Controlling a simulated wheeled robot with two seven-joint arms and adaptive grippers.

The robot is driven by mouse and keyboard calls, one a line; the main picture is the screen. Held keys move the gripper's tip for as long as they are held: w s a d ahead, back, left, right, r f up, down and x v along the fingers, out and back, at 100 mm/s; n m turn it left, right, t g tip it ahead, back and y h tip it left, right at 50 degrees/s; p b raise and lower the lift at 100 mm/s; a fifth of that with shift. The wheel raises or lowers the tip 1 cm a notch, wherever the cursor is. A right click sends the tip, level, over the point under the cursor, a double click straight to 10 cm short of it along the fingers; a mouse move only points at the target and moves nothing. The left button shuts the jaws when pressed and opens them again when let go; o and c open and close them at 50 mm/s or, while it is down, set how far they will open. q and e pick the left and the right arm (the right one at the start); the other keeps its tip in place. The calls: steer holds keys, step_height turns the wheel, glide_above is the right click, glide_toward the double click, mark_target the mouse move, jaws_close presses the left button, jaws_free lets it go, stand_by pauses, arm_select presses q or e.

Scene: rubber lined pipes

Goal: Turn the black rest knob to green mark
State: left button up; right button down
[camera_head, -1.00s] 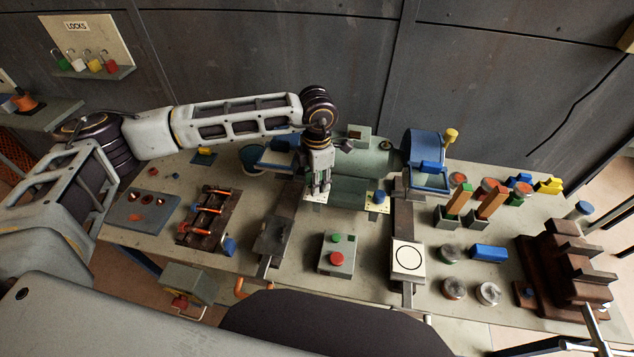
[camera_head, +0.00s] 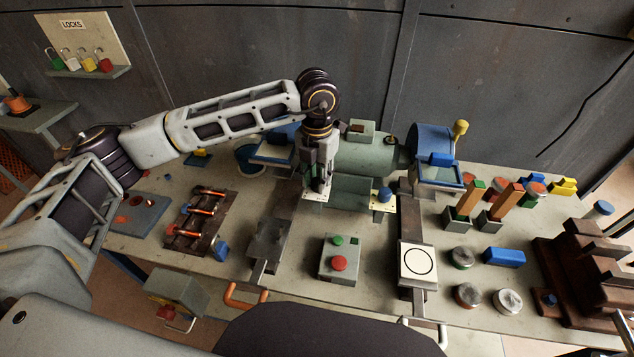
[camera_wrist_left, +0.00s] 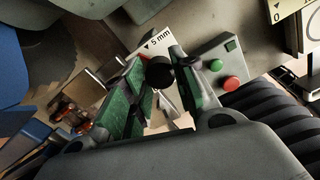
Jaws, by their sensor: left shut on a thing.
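My left gripper (camera_head: 316,198) points down at the front of the green machine (camera_head: 366,158) in the middle of the bench. In the left wrist view, the round black knob (camera_wrist_left: 158,72) sits between the green-padded fingers of this gripper (camera_wrist_left: 160,82), and the gripper is shut on it. A white plate (camera_wrist_left: 160,42) marked "5 mm" with a small black triangle lies just beyond the knob. The gripper hides the knob in the head view. I cannot make out a green mark in either view. My right gripper is not in view.
A grey box with green and red buttons (camera_head: 341,259) stands in front of the machine. A white plate with a black circle (camera_head: 418,262) is to its right. A blue knob (camera_head: 384,194) sits at the machine's right front. A rack of copper-coloured pipes (camera_head: 201,222) lies left.

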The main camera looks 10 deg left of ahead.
arm_select(q)
steer(key=n+b, duration=0.2)
steer(key=n, duration=0.1)
steer(key=shift+n+b, duration=0.4)
steer(key=shift+n, duration=0.9)
steer(key=shift+n+b, duration=0.3)
steer(key=shift+b, duration=0.1)
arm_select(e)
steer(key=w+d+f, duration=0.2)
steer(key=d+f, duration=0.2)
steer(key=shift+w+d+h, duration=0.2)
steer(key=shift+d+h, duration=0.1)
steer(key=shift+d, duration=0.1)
arm_select(q)
steer(key=shift+r, duration=0.1)
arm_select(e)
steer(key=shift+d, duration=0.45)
